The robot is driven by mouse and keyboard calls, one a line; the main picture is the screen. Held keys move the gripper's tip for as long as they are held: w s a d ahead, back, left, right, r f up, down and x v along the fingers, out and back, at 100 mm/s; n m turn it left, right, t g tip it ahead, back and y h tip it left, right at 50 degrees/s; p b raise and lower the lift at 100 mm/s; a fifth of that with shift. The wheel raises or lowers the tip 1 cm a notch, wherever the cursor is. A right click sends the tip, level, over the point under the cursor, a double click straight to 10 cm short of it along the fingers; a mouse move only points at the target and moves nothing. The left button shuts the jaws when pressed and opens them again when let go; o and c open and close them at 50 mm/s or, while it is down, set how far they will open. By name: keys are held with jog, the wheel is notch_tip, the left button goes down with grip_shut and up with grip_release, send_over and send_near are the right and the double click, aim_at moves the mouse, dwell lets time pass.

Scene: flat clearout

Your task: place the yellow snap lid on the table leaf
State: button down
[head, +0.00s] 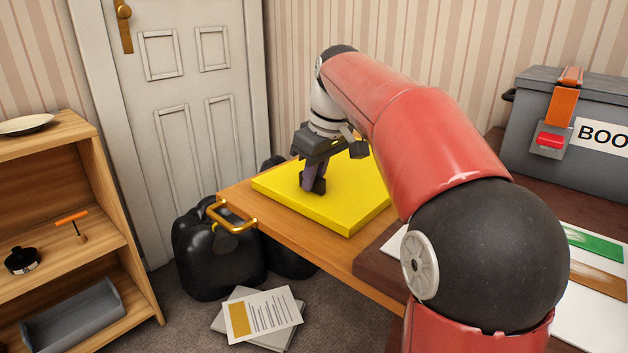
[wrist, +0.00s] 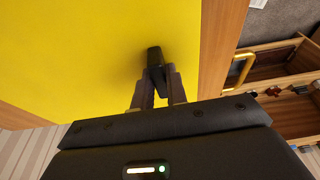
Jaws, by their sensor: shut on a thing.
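The yellow snap lid (head: 345,215) is a broad flat yellow slab, level over the light wooden table leaf (head: 290,238). It looks flat on the leaf, but I cannot tell whether a thin gap remains under it. My gripper (head: 314,186) points down over the lid and is shut on its dark upright grip. In the wrist view the fingers (wrist: 158,85) close around this dark grip, and the yellow lid (wrist: 90,55) fills the left. A strip of bare leaf (wrist: 222,45) shows along the lid's edge. My arm hides the lid's right part.
A grey box (head: 540,130) with an orange latch stands at the back right. Cards (head: 595,243) lie on the darker tabletop. A brass handle (head: 232,222) projects from the leaf's edge. Black bags (head: 205,255) and papers (head: 262,315) are on the floor; a wooden shelf (head: 55,195) stands left.

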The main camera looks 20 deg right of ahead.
jog(key=shift+f, duration=0.15)
jog(key=c, duration=1.4)
grip_release()
jog(key=p+v, duration=0.3)
jog(key=v, duration=0.9)
jog(key=shift+s+a, duration=0.1)
